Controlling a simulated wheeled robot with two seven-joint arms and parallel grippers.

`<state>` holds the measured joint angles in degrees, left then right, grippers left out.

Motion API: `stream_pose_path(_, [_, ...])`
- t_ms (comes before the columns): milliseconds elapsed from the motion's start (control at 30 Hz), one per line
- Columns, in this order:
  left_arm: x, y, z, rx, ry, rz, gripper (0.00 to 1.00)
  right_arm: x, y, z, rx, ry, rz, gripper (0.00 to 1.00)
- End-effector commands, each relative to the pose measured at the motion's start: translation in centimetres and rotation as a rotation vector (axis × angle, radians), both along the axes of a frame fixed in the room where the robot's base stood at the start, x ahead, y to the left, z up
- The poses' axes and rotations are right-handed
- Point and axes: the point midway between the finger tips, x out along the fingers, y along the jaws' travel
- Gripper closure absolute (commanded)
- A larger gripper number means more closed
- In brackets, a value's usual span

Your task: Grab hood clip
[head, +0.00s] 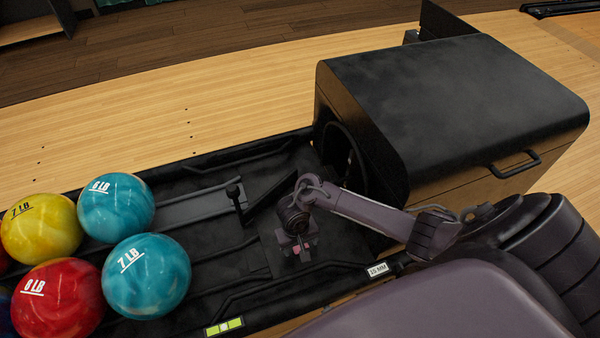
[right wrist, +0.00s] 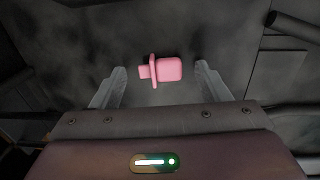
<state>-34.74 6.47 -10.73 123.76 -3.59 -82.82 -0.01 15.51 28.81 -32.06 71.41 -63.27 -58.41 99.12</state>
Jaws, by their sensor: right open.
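A small pink clip (right wrist: 170,69) with a wide block, a flange and a short stub lies on the dark tray surface in the right wrist view. My right gripper (right wrist: 160,68) is open, with one finger on each side of the clip and a gap to both. The clip appears a little beyond the fingertips. In the head view, my right gripper (head: 297,252) points down over the black ball return tray (head: 262,262), and pink shows beside its fingers; the gripper partly hides the clip there. My left gripper is not in view.
A black-topped ball return housing (head: 450,110) with a round opening stands just right of and behind my gripper. Several bowling balls, including a teal one (head: 146,276), rest at the tray's left. Raised rails and a small lever (head: 235,192) lie between.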

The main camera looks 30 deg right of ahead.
Motion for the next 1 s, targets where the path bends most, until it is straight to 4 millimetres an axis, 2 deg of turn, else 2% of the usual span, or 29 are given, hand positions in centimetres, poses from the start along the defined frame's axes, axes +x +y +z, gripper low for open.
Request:
stream_pose_path(200, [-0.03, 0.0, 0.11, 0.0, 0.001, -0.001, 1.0, 0.02, -0.01, 0.01, 0.0, 0.0, 0.0, 0.31])
stream_pose_path(500, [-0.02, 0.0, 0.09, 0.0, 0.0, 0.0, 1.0, 0.02, 0.0, 0.01, 0.0, 0.0, 0.0, 0.69])
stream_pose_path(600, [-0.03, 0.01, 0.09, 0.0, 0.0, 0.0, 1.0, 0.02, 0.0, 0.01, 0.0, 0.0, 0.0, 0.79])
stream_pose_path(1000, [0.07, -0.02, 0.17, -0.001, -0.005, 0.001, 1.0, 0.03, 0.02, 0.26, 0.001, 0.0, 0.0, 0.79])
